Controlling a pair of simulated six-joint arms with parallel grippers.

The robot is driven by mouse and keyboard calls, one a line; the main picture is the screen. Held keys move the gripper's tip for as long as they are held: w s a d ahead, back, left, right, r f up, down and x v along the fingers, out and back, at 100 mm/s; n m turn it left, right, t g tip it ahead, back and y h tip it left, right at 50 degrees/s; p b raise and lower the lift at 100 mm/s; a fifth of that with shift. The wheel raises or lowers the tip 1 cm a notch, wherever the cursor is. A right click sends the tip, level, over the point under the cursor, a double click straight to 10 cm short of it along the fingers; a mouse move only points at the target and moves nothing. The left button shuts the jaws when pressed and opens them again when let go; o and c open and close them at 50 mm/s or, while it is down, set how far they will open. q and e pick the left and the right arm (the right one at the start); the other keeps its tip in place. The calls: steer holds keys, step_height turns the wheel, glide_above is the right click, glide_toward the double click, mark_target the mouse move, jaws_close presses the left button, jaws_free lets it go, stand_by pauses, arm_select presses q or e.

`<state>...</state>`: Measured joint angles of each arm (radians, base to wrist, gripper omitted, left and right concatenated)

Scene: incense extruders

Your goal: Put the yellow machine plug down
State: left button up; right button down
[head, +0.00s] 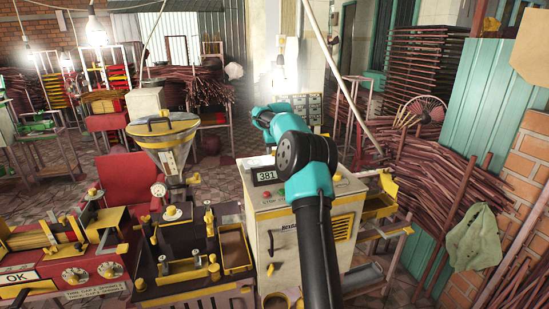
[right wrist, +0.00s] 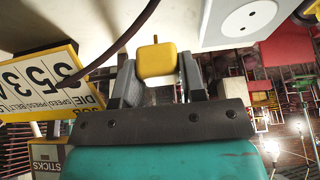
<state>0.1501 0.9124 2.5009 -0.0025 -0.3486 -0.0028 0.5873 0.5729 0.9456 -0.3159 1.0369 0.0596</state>
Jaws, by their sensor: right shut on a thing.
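The yellow machine plug (right wrist: 157,60) shows in the right wrist view as a small block with a thin prong on its far side. My right gripper (right wrist: 158,72) is shut on it, with one dark finger on each side. A white socket plate (right wrist: 245,22) with a round face is at the upper right of that view, apart from the plug. In the head view my right arm reaches up the middle, and its fingers and the plug are hidden behind it. My left gripper is in neither view.
In the right wrist view, a dark cable (right wrist: 118,48) and a yellow-edged sign (right wrist: 45,82) are to the left. In the head view, a cream machine (head: 265,225) reading 381 stands beside my arm. A red machine (head: 100,265) and a metal funnel (head: 163,133) are to the left.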

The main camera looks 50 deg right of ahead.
steer(key=shift+f, duration=1.75)
steer(key=shift+f, duration=0.6)
steer(key=c, duration=0.7)
jaws_free()
steer(key=shift+r, duration=0.55)
steer(key=v, duration=1.2)
